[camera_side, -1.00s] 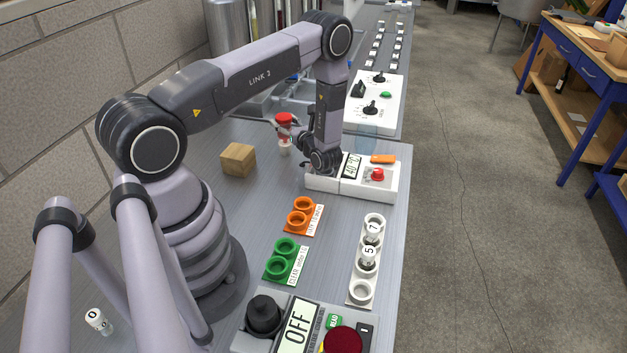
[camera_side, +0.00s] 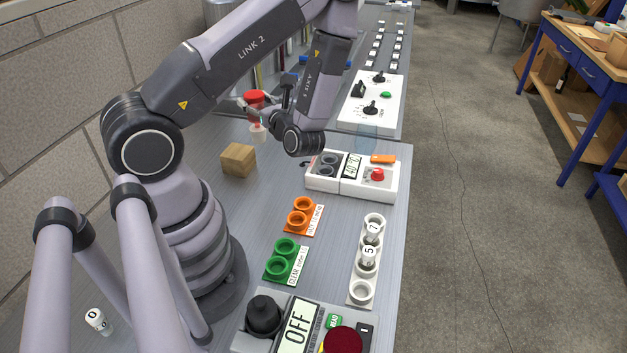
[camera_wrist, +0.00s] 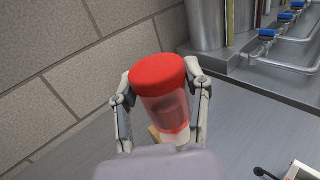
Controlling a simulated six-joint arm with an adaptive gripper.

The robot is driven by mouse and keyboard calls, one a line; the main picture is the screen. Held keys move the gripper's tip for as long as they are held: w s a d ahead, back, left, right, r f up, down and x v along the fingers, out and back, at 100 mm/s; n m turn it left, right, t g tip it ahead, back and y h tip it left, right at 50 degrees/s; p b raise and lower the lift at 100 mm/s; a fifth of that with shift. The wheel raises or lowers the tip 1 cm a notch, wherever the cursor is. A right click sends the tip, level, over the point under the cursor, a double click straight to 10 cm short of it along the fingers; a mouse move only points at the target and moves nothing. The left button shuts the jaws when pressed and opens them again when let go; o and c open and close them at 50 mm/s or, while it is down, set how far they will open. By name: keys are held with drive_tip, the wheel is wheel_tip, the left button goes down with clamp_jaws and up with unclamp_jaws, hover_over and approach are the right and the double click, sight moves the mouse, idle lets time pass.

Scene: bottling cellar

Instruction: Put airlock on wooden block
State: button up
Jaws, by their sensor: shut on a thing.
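The airlock has a red cap and a clear lower body; it shows in the side view (camera_side: 255,97) and large in the wrist view (camera_wrist: 160,82). My gripper (camera_side: 252,108) is shut on it, with one finger on each side in the wrist view (camera_wrist: 160,104). The airlock is held in the air above the bench, behind the wooden block. The wooden block (camera_side: 238,160) is a plain tan cube standing on the bench, with a bare top. In the wrist view the airlock and gripper hide most of it; a small tan corner (camera_wrist: 154,132) shows.
A white heater unit with a display (camera_side: 350,176) stands right of the block. Orange cups (camera_side: 301,212), green cups (camera_side: 286,258) and a white vial rack (camera_side: 360,291) stand nearer. A brick wall (camera_side: 60,105) bounds the left. Bench around the block is clear.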

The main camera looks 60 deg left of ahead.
drive_tip(key=s+a+n+g, duration=0.2)
drive_tip(key=s+a+g, duration=0.2)
drive_tip(key=a, duration=0.4)
wheel_tip(320, 180, down, 7)
drive_tip(key=shift+w+r+h, duration=0.15)
drive_tip(key=shift+r+h, duration=0.05)
drive_tip(key=shift+h, duration=0.2)
drive_tip(key=shift+a+f, duration=0.1)
drive_tip(key=shift+f, duration=0.05)
drive_tip(key=o, duration=1.2)
